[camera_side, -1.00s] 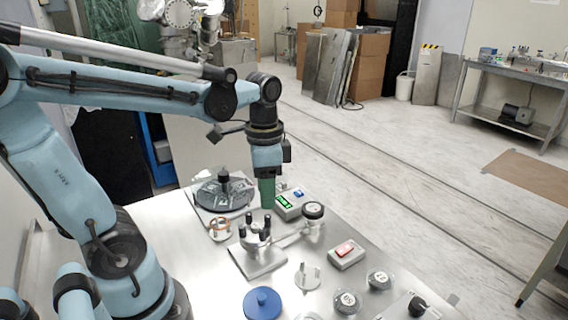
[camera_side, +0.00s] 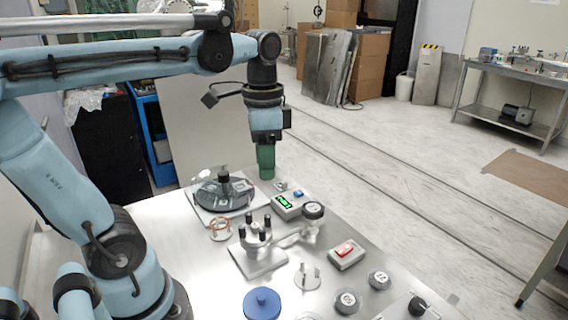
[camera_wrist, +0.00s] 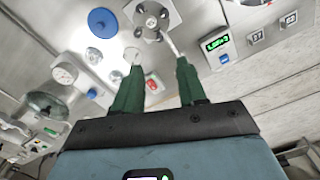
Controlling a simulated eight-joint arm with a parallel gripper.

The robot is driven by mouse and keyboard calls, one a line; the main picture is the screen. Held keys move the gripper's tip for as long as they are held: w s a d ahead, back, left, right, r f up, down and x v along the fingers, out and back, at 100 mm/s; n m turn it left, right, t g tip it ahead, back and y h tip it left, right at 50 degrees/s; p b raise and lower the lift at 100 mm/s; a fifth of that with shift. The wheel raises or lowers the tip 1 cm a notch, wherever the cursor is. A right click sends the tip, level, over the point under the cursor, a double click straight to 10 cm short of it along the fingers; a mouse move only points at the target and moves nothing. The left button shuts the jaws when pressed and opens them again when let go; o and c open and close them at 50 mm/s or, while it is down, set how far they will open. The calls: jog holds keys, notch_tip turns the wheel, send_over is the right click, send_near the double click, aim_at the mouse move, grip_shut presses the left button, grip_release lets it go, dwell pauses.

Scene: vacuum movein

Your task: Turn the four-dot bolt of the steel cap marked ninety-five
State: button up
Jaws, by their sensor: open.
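My gripper (camera_side: 265,172) hangs empty above the back edge of the steel table in the side view. Its green fingers stand apart in the wrist view (camera_wrist: 158,72). A steel fixture with several upright black-topped posts (camera_side: 256,240) stands on a square plate in front of and below it; it shows at the top of the wrist view (camera_wrist: 151,14). Two round, labelled steel caps (camera_side: 346,301) (camera_side: 378,280) lie at the front right of the table. Their markings are too small to read surely, and I cannot make out bolt dots.
A box with a green display (camera_side: 289,205) stands below the gripper. A gauge (camera_side: 313,211) is joined to the fixture by a pipe. A red-switch box (camera_side: 346,254), a blue disc (camera_side: 262,303) and a dark round assembly (camera_side: 224,193) surround it. The air around the gripper is clear.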

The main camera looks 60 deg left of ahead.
aim_at(268, 215)
jog(key=s+d+f+n+t+y, duration=0.1)
jog(key=s+d+n+t+y, duration=0.25)
jog(key=n, duration=0.85)
jog(key=shift+h, duration=0.35)
jog(key=shift+s+x, duration=0.1)
jog(key=shift+x, duration=2.9)
jog(key=shift+s+x, duration=0.15)
jog(key=shift+x, duration=2.85)
jog(key=shift+a, duration=0.15)
grip_shut()
